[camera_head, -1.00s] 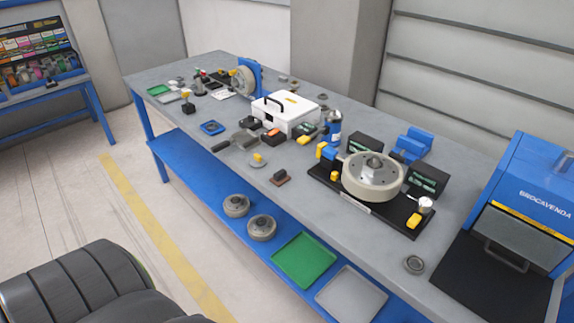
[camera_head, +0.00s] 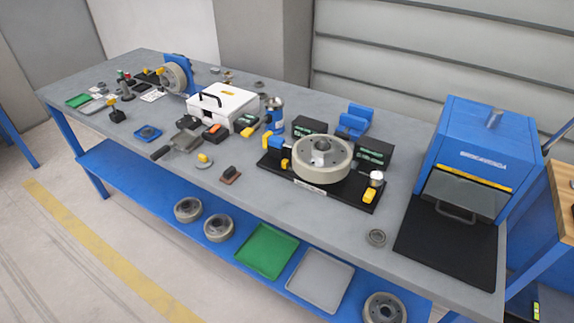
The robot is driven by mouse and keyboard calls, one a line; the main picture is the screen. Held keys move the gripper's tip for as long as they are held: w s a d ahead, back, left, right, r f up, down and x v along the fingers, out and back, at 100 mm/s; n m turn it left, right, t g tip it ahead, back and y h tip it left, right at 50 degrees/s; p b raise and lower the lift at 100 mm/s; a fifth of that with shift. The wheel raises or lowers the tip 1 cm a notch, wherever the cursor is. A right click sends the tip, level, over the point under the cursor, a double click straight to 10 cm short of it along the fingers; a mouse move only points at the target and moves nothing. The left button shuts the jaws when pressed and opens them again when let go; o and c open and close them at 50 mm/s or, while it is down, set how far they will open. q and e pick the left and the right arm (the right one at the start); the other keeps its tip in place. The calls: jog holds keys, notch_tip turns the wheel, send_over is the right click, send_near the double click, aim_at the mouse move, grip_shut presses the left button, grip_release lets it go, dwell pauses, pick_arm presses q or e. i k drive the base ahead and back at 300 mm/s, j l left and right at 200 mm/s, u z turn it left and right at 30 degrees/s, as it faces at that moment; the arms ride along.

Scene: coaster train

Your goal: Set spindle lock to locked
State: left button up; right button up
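A grey metal drum (camera_head: 322,160) sits flat on a black fixture base (camera_head: 318,190) on the workbench. A blue part with yellow ends (camera_head: 277,143) stands at the drum's left side. A small yellow part (camera_head: 285,164) is below it, and a yellow block (camera_head: 369,195) is at the base's right end beside a round silver gauge (camera_head: 376,179). I cannot tell which part is the spindle lock or its setting. A second wheel (camera_head: 175,78) is held on a blue stand at the far left. Neither gripper is in view.
The grey workbench (camera_head: 225,198) holds a white case (camera_head: 222,104), a blue tray (camera_head: 148,133), dark boxes and small tools. A blue cabinet (camera_head: 485,140) stands at right. The lower shelf holds drums, a green tray (camera_head: 266,250) and a grey tray (camera_head: 320,280). The bench's front strip is mostly clear.

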aim_at(285, 163)
jog(key=i+j+z, duration=0.25)
jog(key=z, duration=0.2)
jog(key=i+j+z, duration=0.2)
jog(key=j+z, duration=0.2)
jog(key=j, duration=0.15)
